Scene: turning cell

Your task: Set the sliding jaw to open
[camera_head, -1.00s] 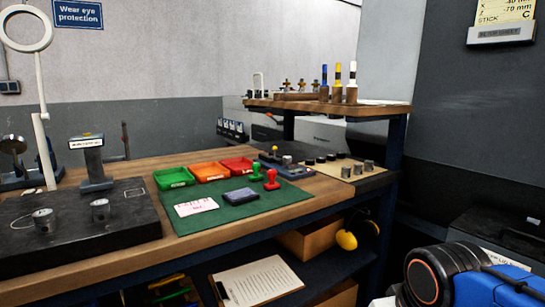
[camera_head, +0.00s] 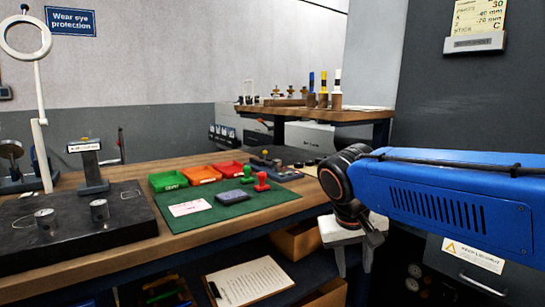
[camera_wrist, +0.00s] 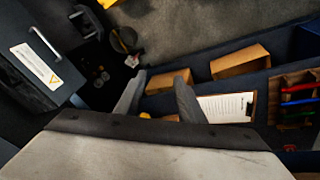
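I cannot make out a sliding jaw for certain in either view. My gripper (camera_head: 354,262) hangs at the right of the head view, in front of the workbench's right end, pointing down. In the wrist view its two grey fingers (camera_wrist: 158,95) stand apart with nothing between them, so it is open and empty. My blue arm hides part of the bench's right end and of the dark machine behind it.
The wooden workbench (camera_head: 190,248) carries a black plate (camera_head: 75,245) with metal parts, a green mat (camera_head: 228,209), and red, orange and green trays (camera_head: 168,181). A clipboard (camera_head: 248,282) lies on the lower shelf. A dark cabinet with a warning label (camera_head: 473,256) stands right.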

